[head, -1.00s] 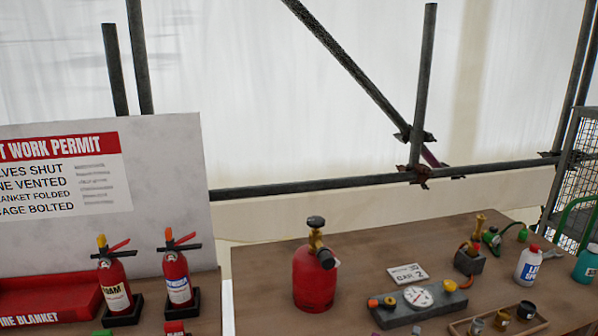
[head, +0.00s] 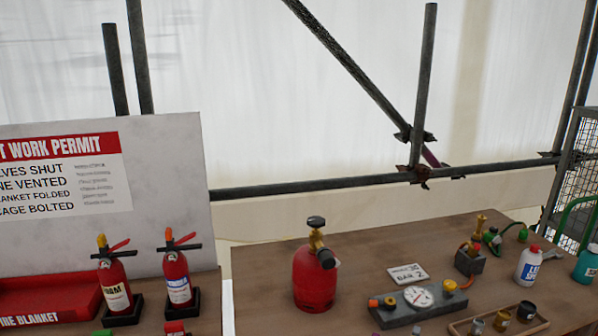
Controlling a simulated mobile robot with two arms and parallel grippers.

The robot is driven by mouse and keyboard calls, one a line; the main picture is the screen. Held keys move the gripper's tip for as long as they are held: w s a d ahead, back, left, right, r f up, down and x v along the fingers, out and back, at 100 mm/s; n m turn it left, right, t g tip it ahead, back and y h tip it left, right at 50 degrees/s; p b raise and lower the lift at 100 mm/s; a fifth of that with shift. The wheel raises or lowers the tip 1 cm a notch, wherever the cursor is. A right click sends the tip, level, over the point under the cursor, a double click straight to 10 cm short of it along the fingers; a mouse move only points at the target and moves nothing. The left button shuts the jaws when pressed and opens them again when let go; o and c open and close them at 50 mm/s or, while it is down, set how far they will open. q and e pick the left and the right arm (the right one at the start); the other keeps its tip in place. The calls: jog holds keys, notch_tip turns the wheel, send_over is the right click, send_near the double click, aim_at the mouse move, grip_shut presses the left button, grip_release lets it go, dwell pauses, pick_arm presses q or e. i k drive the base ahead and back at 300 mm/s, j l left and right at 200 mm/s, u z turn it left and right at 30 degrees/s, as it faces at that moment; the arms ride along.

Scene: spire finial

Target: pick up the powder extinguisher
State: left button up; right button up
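Two small red extinguishers stand upright side by side in black holders on the left table. The left one (head: 115,285) has a cream label whose visible letters look like part of "FOAM", and a yellow top. The right one (head: 177,277) has a white label with a blue band and an orange top. Its label is too small to read, but it appears to be the powder extinguisher. Both have black handles and red levers. Neither of my grippers is in view.
A red fire blanket tray (head: 45,314) lies left of the extinguishers, before a hot work permit board (head: 165,180). On the right table stand a red gas cylinder (head: 314,282), a gauge block (head: 418,299), a spray bottle (head: 527,267) and a tray of small parts (head: 497,322).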

aim_at(174, 267)
jog(key=i+l+u, duration=0.25)
jog(key=l, duration=0.25)
jog(key=l+u, duration=0.25)
jog(key=l, duration=0.2)
jog(key=i+l+u, duration=0.2)
jog(key=l, duration=0.35)
jog(key=k, duration=0.1)
